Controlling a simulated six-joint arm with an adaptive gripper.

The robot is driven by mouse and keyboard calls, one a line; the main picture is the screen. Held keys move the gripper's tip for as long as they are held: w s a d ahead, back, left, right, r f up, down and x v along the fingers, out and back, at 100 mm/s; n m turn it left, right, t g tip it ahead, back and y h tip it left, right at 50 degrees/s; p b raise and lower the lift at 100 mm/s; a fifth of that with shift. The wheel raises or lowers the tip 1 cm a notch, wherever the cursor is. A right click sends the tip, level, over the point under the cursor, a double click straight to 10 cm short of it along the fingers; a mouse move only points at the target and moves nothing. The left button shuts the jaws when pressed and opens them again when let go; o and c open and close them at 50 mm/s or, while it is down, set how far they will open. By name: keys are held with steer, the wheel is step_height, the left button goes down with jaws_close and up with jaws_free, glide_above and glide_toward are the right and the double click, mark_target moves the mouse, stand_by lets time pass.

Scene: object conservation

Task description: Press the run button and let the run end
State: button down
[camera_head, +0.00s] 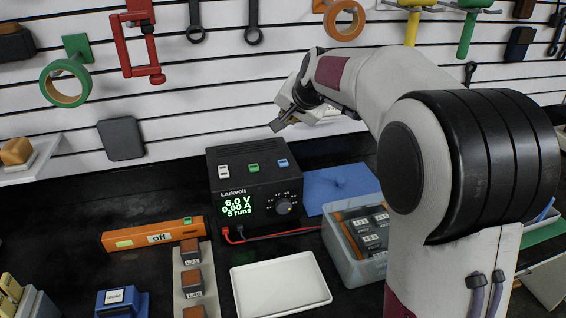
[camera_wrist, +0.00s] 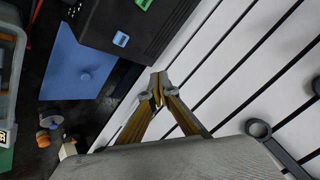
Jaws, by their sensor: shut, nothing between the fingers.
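A black power supply (camera_head: 240,190) marked Larkvolt stands on the dark bench. Its green display (camera_head: 236,206) reads 6.0 V, 0.00 A, 5 runs. Its top carries a white button (camera_head: 223,171), a green button (camera_head: 254,168) and a blue button (camera_head: 282,163); which one is the run button I cannot read. In the wrist view the blue button (camera_wrist: 121,39) and part of the green button (camera_wrist: 143,4) show. My gripper (camera_head: 277,127) is shut and empty, above and behind the supply, apart from it. Its closed fingertips (camera_wrist: 157,84) show in the wrist view against the slatted wall.
An orange device (camera_head: 152,235) labelled off lies left of the supply. A white tray (camera_head: 280,284) is in front. A clear bin (camera_head: 352,262) with dark blocks stands right, near a blue sheet (camera_head: 325,186). Tools hang on the slatted wall (camera_head: 200,75) behind.

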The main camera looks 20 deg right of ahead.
mark_target(284, 163)
steer(key=shift+f, duration=4.4)
steer(key=shift+f, duration=0.85)
steer(key=shift+r, duration=0.85)
steer(key=shift+r, duration=0.1)
steer(key=shift+r, duration=2.45)
